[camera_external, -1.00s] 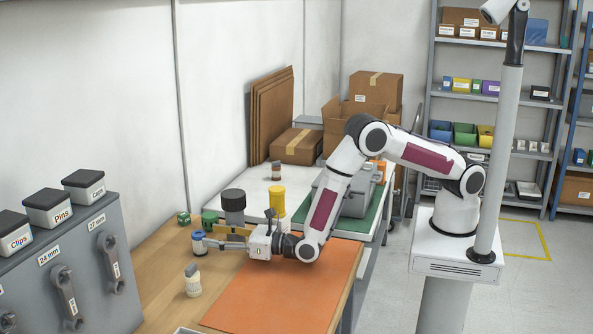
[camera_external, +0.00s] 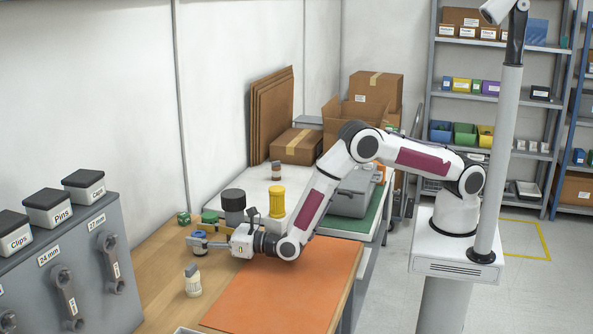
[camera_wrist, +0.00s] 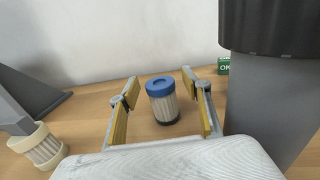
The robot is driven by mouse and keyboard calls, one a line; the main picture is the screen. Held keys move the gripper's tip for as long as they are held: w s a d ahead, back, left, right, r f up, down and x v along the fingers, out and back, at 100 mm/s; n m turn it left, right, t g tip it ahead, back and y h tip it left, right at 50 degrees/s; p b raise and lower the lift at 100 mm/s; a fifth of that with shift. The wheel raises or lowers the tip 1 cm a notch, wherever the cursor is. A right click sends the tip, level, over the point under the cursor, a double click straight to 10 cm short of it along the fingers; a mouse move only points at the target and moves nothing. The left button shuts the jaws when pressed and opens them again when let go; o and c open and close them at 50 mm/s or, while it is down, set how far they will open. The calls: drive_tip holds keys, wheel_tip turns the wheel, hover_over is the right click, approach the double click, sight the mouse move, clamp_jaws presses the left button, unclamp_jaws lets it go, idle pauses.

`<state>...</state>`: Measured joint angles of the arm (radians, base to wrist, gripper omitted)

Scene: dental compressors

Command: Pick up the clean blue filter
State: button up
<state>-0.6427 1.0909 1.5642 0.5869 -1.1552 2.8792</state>
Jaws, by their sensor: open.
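The clean blue filter (camera_wrist: 163,103) is a short white pleated cylinder with a blue cap and dark base. It stands upright on the wooden bench, and in the external view its cap (camera_external: 198,234) shows at the end of my gripper. My gripper (camera_wrist: 160,84) is open, with its yellow-padded fingers on either side of the filter. In the wrist view there are gaps between the filter and both fingers. In the external view my gripper (camera_external: 197,243) reaches left, low over the bench, and partly hides the filter.
A dark-topped grey cylinder (camera_external: 233,207) and a yellow canister (camera_external: 277,201) stand behind my gripper. A green box (camera_wrist: 224,66) labelled OK is at the back. An orange mat (camera_external: 290,285) lies clear at right.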

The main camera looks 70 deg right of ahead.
sight(201, 233)
drive_tip(key=c, duration=1.1)
drive_tip(key=shift+r, duration=0.15)
wheel_tip(201, 233, up, 18)
idle(0.5)
idle(0.4)
